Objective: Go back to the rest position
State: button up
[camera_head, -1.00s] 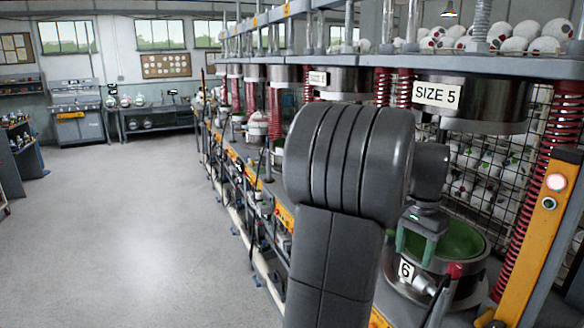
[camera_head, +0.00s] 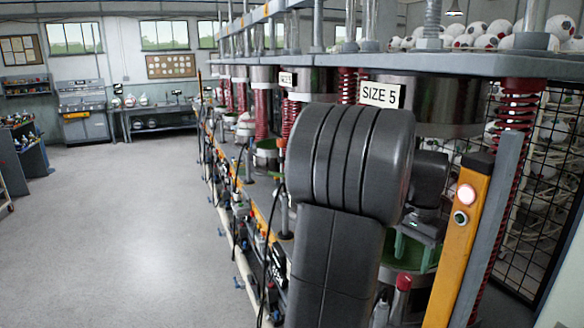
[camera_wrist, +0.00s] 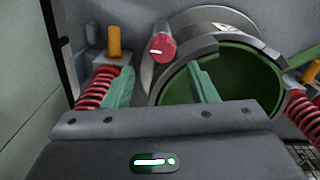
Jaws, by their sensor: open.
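My gripper (camera_head: 414,252) shows past my dark arm in the head view, its green fingers pointing down near a green-lined press cup (camera_head: 408,284). In the wrist view my gripper (camera_wrist: 160,72) has two green fingers spread wide apart with nothing held between them. The right finger overlaps the round green cup (camera_wrist: 250,75) in the picture; I cannot tell whether they touch. A red-ended handle (camera_wrist: 162,48) sticks up beside the cup and shows between the fingers. My arm hides part of the press in the head view.
A yellow post (camera_head: 460,240) with a lit button stands close to the right of my gripper. A "SIZE 5" sign (camera_head: 381,94) hangs on the upper press beam. Red springs (camera_head: 517,105) flank the press. Open grey floor (camera_head: 130,230) lies left.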

aim_at(405, 277)
jog(key=f, duration=0.5)
jog(key=shift+s+a+f+p, duration=0.1)
jog(key=shift+a+f+p, duration=0.1)
jog(key=shift+a+p, duration=0.2)
jog(key=shift+d+f+n, duration=0.1)
jog(key=shift+f+n, duration=0.25)
jog(key=shift+n, duration=0.05)
jog(key=shift+r+n, duration=0.1)
jog(key=shift+n, duration=0.4)
